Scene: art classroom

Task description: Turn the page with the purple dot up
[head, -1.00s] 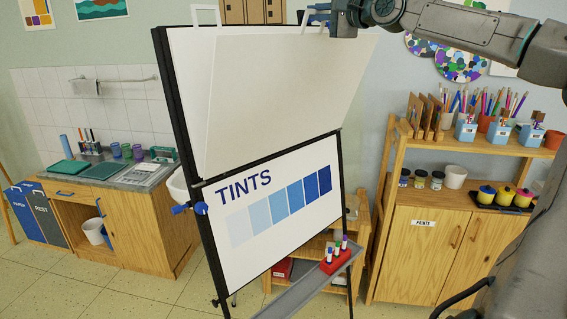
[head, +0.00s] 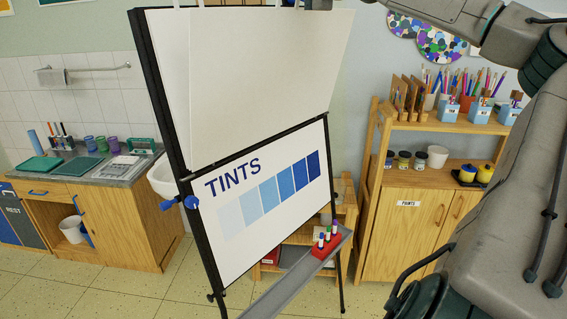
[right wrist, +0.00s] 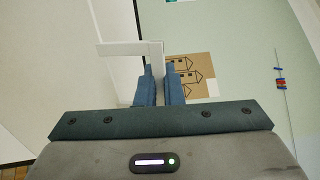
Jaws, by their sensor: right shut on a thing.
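A black-framed flip chart stands in the head view. Its lower sheet (head: 268,190) reads "TINTS" above a row of blue swatches. A blank pale page (head: 265,85) slopes out over its upper half, with another white sheet (head: 165,50) behind it. My right gripper (head: 318,4) is at the top edge of the head view, by the page's upper right. In the right wrist view my right gripper (right wrist: 160,82) is shut on a white page tab (right wrist: 128,48). No purple dot shows in any view. My left gripper is not in view.
A grey ledge (head: 300,275) with a red marker holder (head: 326,245) juts from the chart's foot. A wooden shelf cabinet (head: 410,240) with paints and pencils stands right. A sink counter (head: 110,170) stands left. Floor between counter and chart is clear.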

